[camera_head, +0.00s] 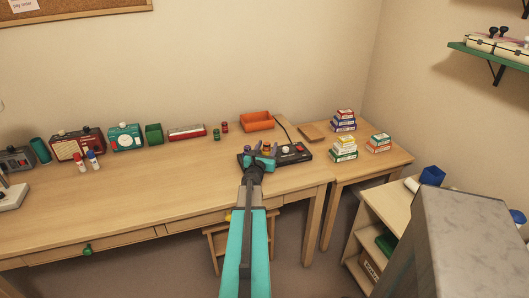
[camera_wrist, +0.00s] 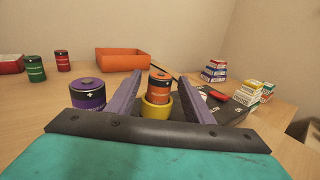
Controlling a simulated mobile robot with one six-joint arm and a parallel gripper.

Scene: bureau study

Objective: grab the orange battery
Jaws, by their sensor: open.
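The orange battery (camera_wrist: 159,86) stands upright in the wrist view, with its lower end in a yellow ring-shaped holder (camera_wrist: 156,108). My gripper (camera_wrist: 159,77) is open, with one purple finger on each side of the battery in this view. I cannot tell whether the fingers touch it or how far ahead of them it stands. In the head view my gripper (camera_head: 261,148) is over the right part of the desk, in front of a black device (camera_head: 298,153), and largely hides the battery there.
A purple battery (camera_wrist: 87,94) stands close left of my gripper. A green battery (camera_wrist: 35,68), a red battery (camera_wrist: 62,61) and an orange tray (camera_wrist: 121,61) are farther back. Small stacked boxes (camera_head: 344,148) stand right. The desk's front left (camera_head: 150,190) is clear.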

